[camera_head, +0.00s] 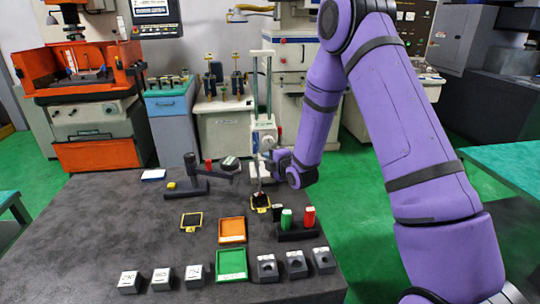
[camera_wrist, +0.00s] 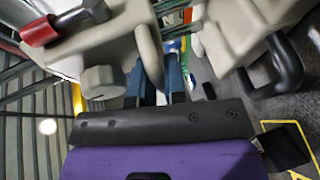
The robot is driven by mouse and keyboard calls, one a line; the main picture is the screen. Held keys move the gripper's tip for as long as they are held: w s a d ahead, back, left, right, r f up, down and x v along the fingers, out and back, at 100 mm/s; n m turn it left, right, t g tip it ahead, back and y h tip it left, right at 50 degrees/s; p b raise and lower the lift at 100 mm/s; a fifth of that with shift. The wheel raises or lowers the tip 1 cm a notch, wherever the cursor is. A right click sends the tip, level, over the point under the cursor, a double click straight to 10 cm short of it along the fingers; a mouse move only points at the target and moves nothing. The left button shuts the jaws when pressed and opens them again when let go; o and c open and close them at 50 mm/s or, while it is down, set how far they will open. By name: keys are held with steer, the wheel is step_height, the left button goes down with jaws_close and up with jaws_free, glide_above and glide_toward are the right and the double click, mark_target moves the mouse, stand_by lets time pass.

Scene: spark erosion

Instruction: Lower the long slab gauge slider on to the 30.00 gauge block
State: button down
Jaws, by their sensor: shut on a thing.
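A tall gauge (camera_head: 263,125) with upright rails stands at the back of the dark table. My gripper (camera_head: 268,158) is at the lower part of this gauge and is shut on what looks like its slider; the grasp itself is small here. In the wrist view my gripper's fingers (camera_wrist: 174,78) come together between pale housings, and the held part is mostly hidden. A thin stem hangs below, over or near a yellow-framed dark square (camera_head: 261,202); I cannot tell whether it touches. Labelled grey blocks (camera_head: 163,278) stand at the front left; I cannot tell which is 30.00.
A dark gauge stand with an arm (camera_head: 190,180) is left of the gripper. A second yellow-framed square (camera_head: 191,221), an orange tray (camera_head: 232,230), a green tray (camera_head: 232,264) and a holder with green and red pieces (camera_head: 297,230) occupy the table.

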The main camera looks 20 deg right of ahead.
steer(key=shift+s+f, duration=0.1)
steer(key=shift+f, duration=0.15)
steer(key=c, duration=1.5)
jaws_free()
steer(key=shift+a, duration=0.1)
steer(key=shift+o, duration=0.2)
steer(key=v, duration=1)
steer(key=shift+s+d+r, duration=0.15)
steer(key=shift+s+d, duration=0.05)
steer(key=shift+s, duration=0.1)
